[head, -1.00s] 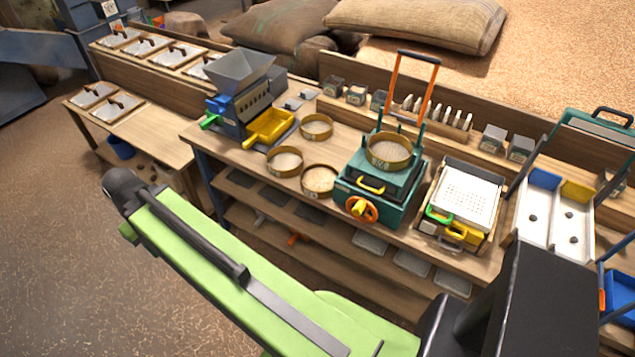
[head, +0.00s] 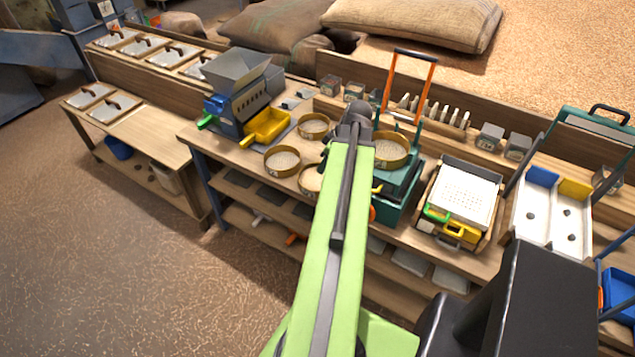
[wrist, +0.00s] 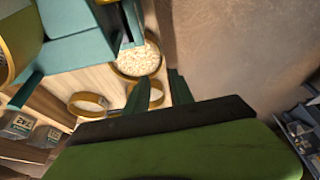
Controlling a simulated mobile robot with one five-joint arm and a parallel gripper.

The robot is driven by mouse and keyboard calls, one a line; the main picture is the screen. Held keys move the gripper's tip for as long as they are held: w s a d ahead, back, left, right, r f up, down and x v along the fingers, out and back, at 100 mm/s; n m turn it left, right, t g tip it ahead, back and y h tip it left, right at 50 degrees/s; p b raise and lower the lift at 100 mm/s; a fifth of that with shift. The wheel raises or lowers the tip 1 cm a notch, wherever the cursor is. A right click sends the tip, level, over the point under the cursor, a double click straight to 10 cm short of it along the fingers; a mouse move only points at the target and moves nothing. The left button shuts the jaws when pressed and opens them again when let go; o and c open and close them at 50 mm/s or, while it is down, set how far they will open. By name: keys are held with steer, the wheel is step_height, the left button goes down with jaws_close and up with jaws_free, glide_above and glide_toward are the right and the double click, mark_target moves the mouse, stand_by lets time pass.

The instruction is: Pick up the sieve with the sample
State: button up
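A round brass-rimmed sieve (head: 391,150) sits on the teal shaker (head: 398,205), partly behind my arm. Three similar sieves are on the bench: one at the back (head: 313,127), one in front at the left (head: 282,160), and one partly hidden by my arm (head: 310,181). In the wrist view a sieve full of pale grains (wrist: 138,60) lies beside teal machine parts, just beyond my fingers. My gripper (wrist: 160,77) has its two dark fingers apart with nothing held between them. The head view does not show the gripper; my arm hides it.
A grey hopper machine with a yellow tray (head: 267,125) stands left of the sieves. A white perforated tray (head: 467,190) is at the right. An orange and teal upright handle (head: 411,85) rises behind the shaker. Open floor (head: 110,250) lies in front of the bench.

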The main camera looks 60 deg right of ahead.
steer(key=b, duration=1.1)
glide_toward(308, 189)
steer(key=x, duration=0.5)
steer(key=shift+s+d, duration=0.1)
steer(key=shift+d, duration=0.1)
steer(key=shift+f, duration=0.2)
steer(key=shift+r, duration=0.1)
steer(key=b+x, duration=0.5)
steer(key=shift+a, duration=0.1)
steer(key=shift+c, duration=0.3)
jaws_close()
